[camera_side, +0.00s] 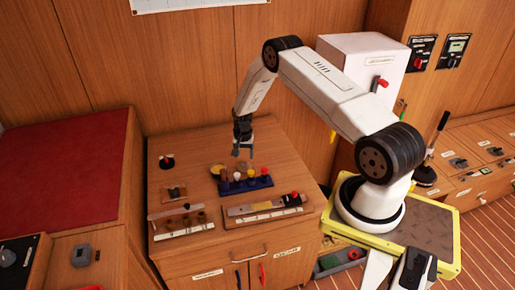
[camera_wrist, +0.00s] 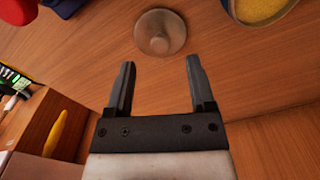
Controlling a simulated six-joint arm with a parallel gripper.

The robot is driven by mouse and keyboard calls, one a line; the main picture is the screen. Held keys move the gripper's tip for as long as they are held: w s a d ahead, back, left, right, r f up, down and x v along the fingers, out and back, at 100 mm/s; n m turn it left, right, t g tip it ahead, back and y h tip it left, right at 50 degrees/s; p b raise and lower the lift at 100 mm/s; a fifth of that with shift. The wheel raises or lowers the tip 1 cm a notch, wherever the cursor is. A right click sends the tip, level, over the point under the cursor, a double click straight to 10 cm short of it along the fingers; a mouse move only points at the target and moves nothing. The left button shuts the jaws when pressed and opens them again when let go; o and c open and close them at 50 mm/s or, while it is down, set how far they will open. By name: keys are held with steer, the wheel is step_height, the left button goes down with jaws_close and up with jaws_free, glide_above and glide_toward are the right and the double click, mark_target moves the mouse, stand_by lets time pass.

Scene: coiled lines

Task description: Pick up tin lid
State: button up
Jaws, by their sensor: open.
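The tin lid (camera_wrist: 160,32), a round greyish disc with a small raised middle, lies flat on the wooden top at the upper middle of the wrist view. In the side view my gripper (camera_side: 243,149) hangs fingers down above the cabinet top, behind the blue rack.
The blue rack (camera_side: 246,186) holds several coloured pieces. A white box (camera_side: 362,70) stands at the right. Wood between the lid and tin is bare.

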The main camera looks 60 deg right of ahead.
mark_target(244, 162)
steer(key=shift+f, duration=2.15)
jaws_close()
